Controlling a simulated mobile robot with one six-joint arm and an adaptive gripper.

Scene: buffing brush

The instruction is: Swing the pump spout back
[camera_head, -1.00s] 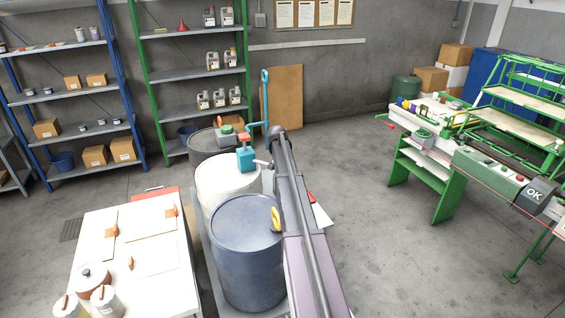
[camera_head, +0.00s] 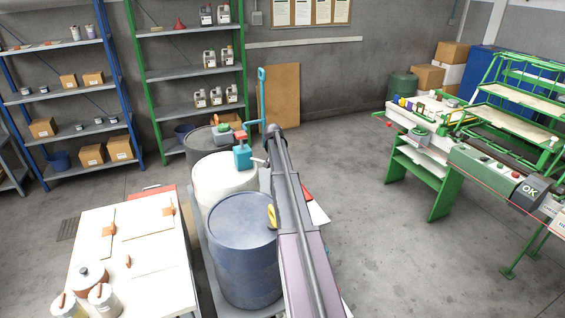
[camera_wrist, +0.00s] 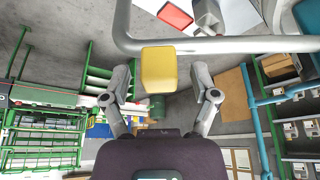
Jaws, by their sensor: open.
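The teal pump (camera_head: 243,158) with a red top stands on the white drum (camera_head: 215,185). Its grey spout (camera_head: 259,161) runs right and disappears behind my arm. In the wrist view, a grey pipe, seemingly the spout (camera_wrist: 230,44), crosses the top and bends away at the left. A yellow block (camera_wrist: 158,68) shows at the pipe, between my fingers. A yellow piece (camera_head: 271,216) also shows beside my arm over the blue drum; I cannot tell if they are the same. My gripper (camera_wrist: 161,76) is open, with gaps on both sides of the block.
The blue drum (camera_head: 243,240) stands in front of the white one, a dark drum (camera_head: 203,141) behind. A white-topped table (camera_head: 150,258) is at left. A green press (camera_head: 490,150) is at right, with open floor (camera_head: 390,260) before it.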

